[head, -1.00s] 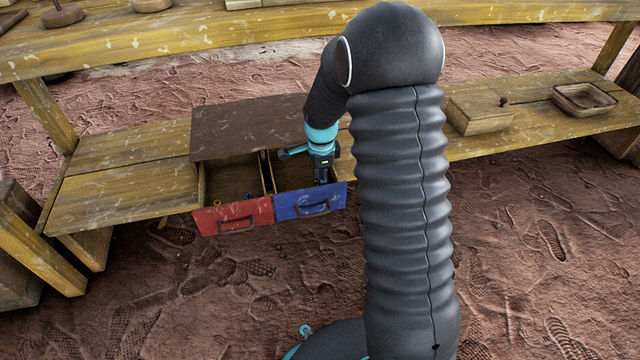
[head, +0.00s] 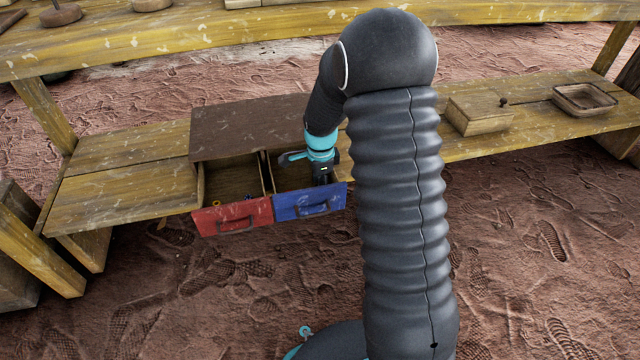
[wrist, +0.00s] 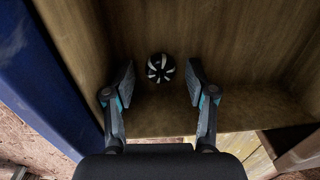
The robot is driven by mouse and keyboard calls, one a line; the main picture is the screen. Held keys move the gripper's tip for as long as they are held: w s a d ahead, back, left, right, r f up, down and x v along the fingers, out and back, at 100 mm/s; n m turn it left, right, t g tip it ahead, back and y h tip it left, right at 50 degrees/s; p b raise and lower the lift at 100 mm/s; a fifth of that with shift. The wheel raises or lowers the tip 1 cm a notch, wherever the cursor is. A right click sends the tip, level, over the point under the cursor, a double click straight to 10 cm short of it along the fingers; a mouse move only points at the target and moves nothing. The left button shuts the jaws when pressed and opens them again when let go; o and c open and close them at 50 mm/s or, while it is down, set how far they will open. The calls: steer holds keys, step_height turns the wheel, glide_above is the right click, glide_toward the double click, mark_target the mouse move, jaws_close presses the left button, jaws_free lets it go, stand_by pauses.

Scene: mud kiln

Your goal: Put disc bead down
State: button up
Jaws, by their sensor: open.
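The disc bead (wrist: 160,68), black with white stripes, is inside the open blue drawer (head: 309,203) on bare wood. It shows in the wrist view between my spread fingers, with a gap on each side. The blue drawer front also shows at the left of the wrist view (wrist: 45,75). My gripper (wrist: 160,82) is open around the bead and not closed on it. In the head view my gripper (head: 323,176) reaches down into the blue drawer, and the bead cannot be seen there.
The open red drawer (head: 234,216) is left of the blue one and holds small blue and yellow items. The brown cabinet top (head: 245,130) is behind. A lidded wooden box (head: 480,115) and a tray (head: 584,99) stand on the shelf to the right.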

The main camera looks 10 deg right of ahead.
steer(key=s+r+n+t, duration=0.1)
steer(key=s+r+n, duration=0.2)
steer(key=s+r, duration=0.35)
steer(key=s+r+n+t+p, duration=0.1)
steer(key=s+r+n, duration=0.2)
steer(key=r, duration=0.6)
steer(key=s+r+n+t, duration=0.1)
steer(key=s+r+n, duration=0.25)
steer(key=r, duration=0.45)
steer(key=s+a+r+n+t, duration=0.1)
steer(key=s+n, duration=0.7)
steer(key=s, duration=0.8)
steer(key=shift+s+r+t, duration=0.35)
steer(key=shift+r+t, duration=0.25)
steer(key=shift+r, duration=0.6)
steer(key=shift+n, duration=0.25)
